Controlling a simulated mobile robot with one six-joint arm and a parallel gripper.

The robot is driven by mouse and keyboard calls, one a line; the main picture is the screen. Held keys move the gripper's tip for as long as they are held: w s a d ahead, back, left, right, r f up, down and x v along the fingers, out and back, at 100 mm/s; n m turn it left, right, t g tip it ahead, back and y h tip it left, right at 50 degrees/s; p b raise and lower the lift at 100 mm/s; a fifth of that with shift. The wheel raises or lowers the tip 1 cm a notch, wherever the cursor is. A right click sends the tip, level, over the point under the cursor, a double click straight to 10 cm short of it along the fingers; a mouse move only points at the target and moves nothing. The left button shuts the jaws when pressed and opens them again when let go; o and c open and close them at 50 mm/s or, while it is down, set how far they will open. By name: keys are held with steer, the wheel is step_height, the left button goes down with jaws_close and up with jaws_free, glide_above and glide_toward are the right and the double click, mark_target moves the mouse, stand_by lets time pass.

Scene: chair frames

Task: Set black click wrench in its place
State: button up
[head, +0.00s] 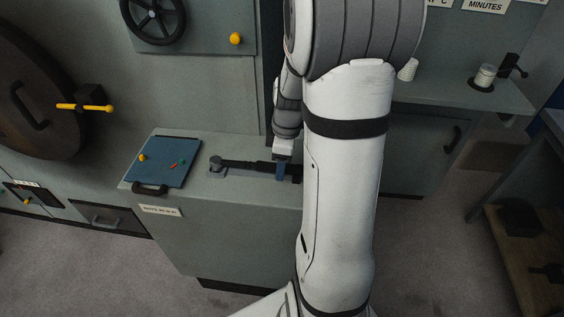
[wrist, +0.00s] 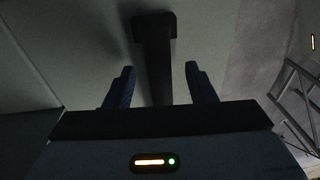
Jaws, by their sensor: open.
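The black click wrench (head: 243,165) lies along the top of the grey cabinet, over or beside a low grey strip (head: 232,175). Its left end is at a round grey-green piece (head: 216,162); its right end is partly hidden by my gripper and arm. My gripper (head: 281,172) is low at the right part of the wrench. In the wrist view the dark bar of the wrench (wrist: 157,65), with a wider block at its far end, runs between my two separated blue fingers (wrist: 161,88). I cannot tell whether they touch it.
A blue panel (head: 165,162) with a black handle and small coloured parts lies left on the cabinet top (head: 190,190). A labelled front (head: 161,210) is below. A handwheel (head: 153,15) is on the wall behind. A shelf with white spools (head: 485,77) stands right. My arm hides the middle.

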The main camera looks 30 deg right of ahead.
steer(key=r, duration=0.5)
steer(key=d+r, duration=0.1)
steer(key=r, duration=0.1)
steer(key=shift+w+r, duration=0.1)
steer(key=shift+r, duration=0.3)
steer(key=shift+a, duration=0.1)
steer(key=s+a+r+m+t+h, duration=0.1)
steer(key=s+a+r+m+t, duration=0.2)
steer(key=s+a+m, duration=0.7)
steer(key=shift+s+a+r+m, duration=0.4)
steer(key=shift+s+a+r, duration=0.35)
steer(key=shift+s+a, duration=0.4)
steer(key=shift+w+a, duration=0.1)
steer(key=shift+w, duration=0.05)
